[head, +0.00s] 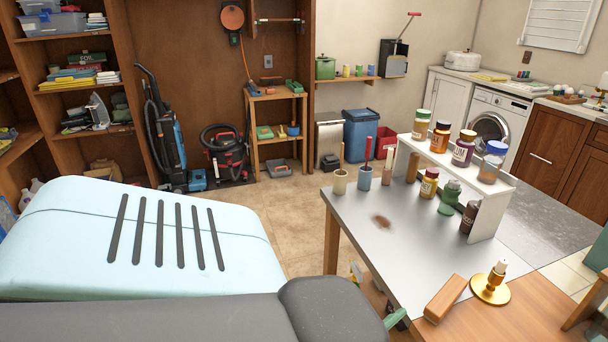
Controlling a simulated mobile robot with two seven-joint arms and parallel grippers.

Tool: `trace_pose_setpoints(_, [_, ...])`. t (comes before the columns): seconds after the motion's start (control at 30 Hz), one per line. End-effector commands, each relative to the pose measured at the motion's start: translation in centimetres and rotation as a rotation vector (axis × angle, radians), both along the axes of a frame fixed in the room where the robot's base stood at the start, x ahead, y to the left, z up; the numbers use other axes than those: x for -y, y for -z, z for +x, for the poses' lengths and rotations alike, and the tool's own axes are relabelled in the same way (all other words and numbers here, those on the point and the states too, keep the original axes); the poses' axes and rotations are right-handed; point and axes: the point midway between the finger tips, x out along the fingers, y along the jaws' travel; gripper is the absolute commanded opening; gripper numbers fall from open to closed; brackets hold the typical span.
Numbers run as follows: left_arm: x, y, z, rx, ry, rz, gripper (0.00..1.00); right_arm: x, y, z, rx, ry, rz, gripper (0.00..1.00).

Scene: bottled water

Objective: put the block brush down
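A wooden block (445,298), which looks like the block brush, is at the near edge of the grey-topped table (345,215), close to where it meets the wooden surface. It lies at a slant, and I see no bristles; its underside is hidden. No gripper shows touching it. Neither of my grippers can be made out in the head view. A large pale blue and dark grey body fills the lower left and hides what is behind it.
A white shelf (489,216) holds several bottles and jars.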

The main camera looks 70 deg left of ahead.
Motion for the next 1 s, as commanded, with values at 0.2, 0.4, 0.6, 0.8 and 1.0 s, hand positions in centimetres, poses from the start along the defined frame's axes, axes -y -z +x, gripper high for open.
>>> trace_pose_setpoints(0.2, [3.6,1.9,-3.2,-0.061,0.198,0.544,0.58,0.0,0.0,-0.1,-0.002,0.001,0.000,0.36])
trace_pose_setpoints(0.4, [7.5,5.8,-7.0,-0.151,0.435,1.033,0.58,0.0,0.0,-0.1,-0.001,0.000,0.000,0.36])
trace_pose_setpoints(0.6, [10.4,11.5,-12.4,-0.261,0.729,1.500,0.58,0.0,-0.1,0.1,0.002,0.000,0.000,0.36])
trace_pose_setpoints(0.8, [11.1,17.4,-19.1,-0.369,1.065,1.920,0.58,0.0,-0.1,0.4,0.007,0.000,0.001,0.36])
trace_pose_setpoints(1.0, [10.2,20.7,-24.0,-0.437,1.313,2.178,0.58,-0.1,-0.2,0.5,0.010,0.002,0.002,0.36])
